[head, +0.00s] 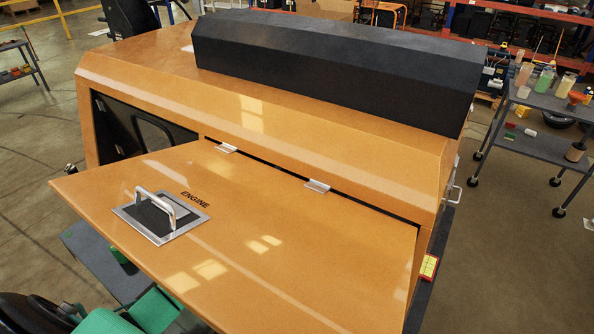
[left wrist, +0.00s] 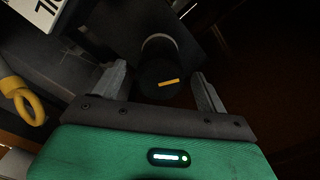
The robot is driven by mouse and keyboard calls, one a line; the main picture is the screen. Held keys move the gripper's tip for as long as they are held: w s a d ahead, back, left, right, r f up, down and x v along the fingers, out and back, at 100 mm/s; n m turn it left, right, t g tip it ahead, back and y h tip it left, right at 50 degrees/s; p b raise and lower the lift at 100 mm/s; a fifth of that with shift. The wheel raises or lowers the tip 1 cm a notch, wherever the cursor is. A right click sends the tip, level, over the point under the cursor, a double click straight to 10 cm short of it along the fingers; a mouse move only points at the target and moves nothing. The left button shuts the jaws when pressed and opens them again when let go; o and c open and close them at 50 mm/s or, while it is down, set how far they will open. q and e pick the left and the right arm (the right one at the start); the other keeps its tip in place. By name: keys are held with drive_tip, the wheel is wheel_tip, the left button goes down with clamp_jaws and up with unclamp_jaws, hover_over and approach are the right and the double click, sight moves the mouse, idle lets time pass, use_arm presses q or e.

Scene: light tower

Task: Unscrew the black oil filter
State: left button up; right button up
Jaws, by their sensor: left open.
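The black oil filter (left wrist: 158,72) shows in the left wrist view as a dark round cylinder with a short yellow mark on its near end. My left gripper (left wrist: 158,76) is open, with one grey finger to the left of the filter and one to the right. Dark gaps show between the fingers and the filter; whether either finger touches it is hard to tell. In the head view the raised orange engine door (head: 310,235) hides the filter and my left gripper. My right gripper is in neither view.
The orange light tower (head: 270,110) fills the head view. Its open door juts out over my arm. In the left wrist view a yellow ring-shaped handle (left wrist: 30,108) is at the left, and the right side is very dark. A grey cart (head: 548,148) stands far right.

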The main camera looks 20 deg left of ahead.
use_arm(q)
drive_tip(key=c, duration=1.2)
drive_tip(key=shift+r+n+p, duration=0.25)
drive_tip(key=shift+n+p, duration=0.35)
drive_tip(key=shift+n, duration=0.4)
drive_tip(key=shift+c, duration=0.2)
drive_tip(key=shift+n+p, duration=0.3)
drive_tip(key=shift+n, duration=0.5)
drive_tip(key=shift+f+n, duration=0.2)
drive_tip(key=shift+n, duration=0.6)
